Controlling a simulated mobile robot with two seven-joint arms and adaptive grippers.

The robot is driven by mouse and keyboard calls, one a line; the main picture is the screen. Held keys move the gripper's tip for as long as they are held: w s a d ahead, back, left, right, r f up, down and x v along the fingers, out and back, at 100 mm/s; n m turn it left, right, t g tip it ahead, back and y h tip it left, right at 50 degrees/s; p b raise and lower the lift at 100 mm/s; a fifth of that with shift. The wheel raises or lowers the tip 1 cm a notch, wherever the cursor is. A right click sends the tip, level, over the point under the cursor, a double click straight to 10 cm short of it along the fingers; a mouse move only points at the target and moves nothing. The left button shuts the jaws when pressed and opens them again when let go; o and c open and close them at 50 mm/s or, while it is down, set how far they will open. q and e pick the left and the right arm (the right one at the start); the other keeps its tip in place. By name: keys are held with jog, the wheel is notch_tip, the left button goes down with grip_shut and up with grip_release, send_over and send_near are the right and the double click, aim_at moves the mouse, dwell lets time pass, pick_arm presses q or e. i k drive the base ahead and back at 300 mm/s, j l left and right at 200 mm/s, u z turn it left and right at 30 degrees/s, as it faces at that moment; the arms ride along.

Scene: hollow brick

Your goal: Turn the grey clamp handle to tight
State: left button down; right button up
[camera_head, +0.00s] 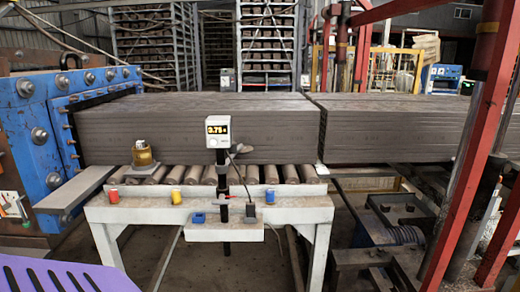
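A white box with a lit orange display (217,131) is mounted on a dark upright post (223,185) in front of the roller table. A small dark grey part (240,149) sticks out to the right just below the display; it may be the clamp handle, but it is too small to tell for sure. A small red part (230,197) sits lower on the post. Whether the clamp is loose or tight cannot be seen. Neither of my grippers is in view.
A light grey roller table (300,212) stands in front of a long hollow-brick column (180,120). A blue machine frame (30,130), a purple slotted thing (60,278) and red posts (475,150) flank the area.

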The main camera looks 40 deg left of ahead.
aim_at(221, 200)
jog(key=u, duration=1.55)
